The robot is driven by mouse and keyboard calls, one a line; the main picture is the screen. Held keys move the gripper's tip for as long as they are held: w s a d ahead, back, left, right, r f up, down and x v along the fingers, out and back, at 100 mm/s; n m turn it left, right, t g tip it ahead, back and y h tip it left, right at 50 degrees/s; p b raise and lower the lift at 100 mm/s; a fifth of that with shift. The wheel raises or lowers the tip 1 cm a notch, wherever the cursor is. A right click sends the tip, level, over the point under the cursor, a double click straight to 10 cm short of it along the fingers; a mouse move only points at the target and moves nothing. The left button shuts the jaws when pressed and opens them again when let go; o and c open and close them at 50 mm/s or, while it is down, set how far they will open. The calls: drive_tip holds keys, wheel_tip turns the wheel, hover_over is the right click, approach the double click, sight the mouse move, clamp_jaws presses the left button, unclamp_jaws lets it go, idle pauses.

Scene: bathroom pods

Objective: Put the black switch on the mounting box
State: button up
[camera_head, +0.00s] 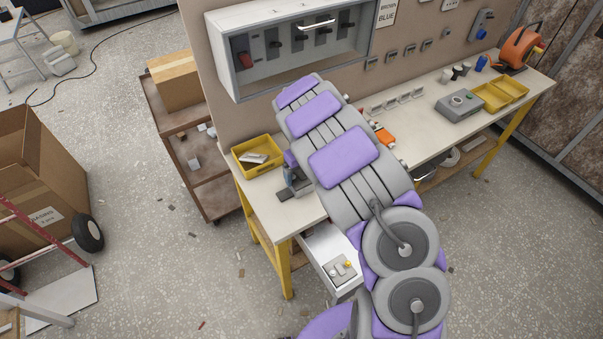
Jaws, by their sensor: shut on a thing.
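My arm reaches from the lower right across the workbench towards the wall cabinet. Its broad purple and grey links hide its far end, and I cannot make out my gripper's fingertips or anything between them. I cannot single out a loose black switch. Several small grey boxes, which may include the mounting box (391,56), are in a row on the wall right of the cabinet. I cannot tell which one is meant. The grey cabinet (243,88) has several dark switches (275,44) and one red one on its panel.
The workbench (445,137) holds a yellow bin (258,154), a grey-blue tool, small pale fittings (390,103), a grey device (460,105), yellow trays (499,95) and an orange reel (520,47). A shelf cart (185,118) stands left. An open drawer (322,245) juts out in front.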

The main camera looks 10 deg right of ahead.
drive_tip(key=shift+r, duration=0.1)
drive_tip(key=o, duration=0.8)
drive_tip(key=shift+a, duration=0.1)
